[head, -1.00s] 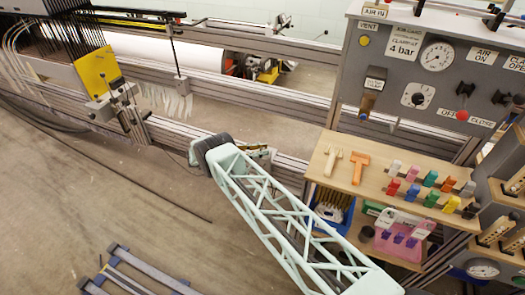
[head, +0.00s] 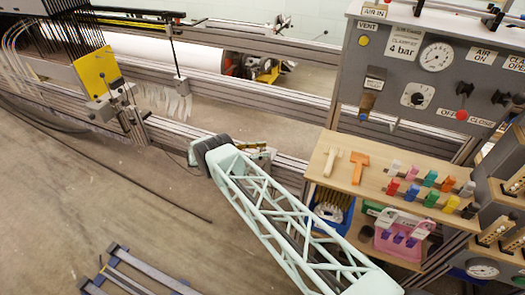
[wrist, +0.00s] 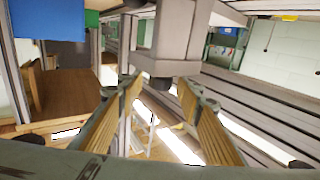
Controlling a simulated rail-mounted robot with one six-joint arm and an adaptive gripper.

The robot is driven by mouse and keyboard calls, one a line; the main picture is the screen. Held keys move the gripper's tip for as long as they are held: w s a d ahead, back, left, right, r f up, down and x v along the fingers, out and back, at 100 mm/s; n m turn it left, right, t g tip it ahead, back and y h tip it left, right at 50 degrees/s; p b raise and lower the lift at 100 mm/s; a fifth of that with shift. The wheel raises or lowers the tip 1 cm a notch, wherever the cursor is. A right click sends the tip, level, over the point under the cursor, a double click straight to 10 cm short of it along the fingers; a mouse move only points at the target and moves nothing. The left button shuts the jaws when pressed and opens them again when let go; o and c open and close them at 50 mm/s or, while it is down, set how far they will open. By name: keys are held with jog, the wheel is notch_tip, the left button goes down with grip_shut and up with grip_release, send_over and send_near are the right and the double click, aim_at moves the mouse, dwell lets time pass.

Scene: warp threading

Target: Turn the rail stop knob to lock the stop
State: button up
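In the wrist view a grey block (wrist: 182,35), which looks like the rail stop, stands beside the rails. A dark round knob (wrist: 160,83) sticks out from its near end. My gripper (wrist: 158,92) is open, with one tan-padded finger on each side of the knob. I cannot tell whether the fingertips touch the knob. In the head view my gripper is mostly hidden behind my wrist, close to the front rail. The knob cannot be made out there.
Long aluminium rails (head: 300,118) run across behind my arm. A wooden shelf (head: 335,185) with coloured clips and two T-shaped pieces stands to the right, below a grey control panel (head: 400,65). A yellow plate (head: 95,73) is on the left.

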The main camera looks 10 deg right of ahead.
jog(key=a, duration=0.7)
dwell(0.4)
jog(key=shift+w, duration=0.1)
jog(key=shift+r, duration=0.1)
dwell(0.4)
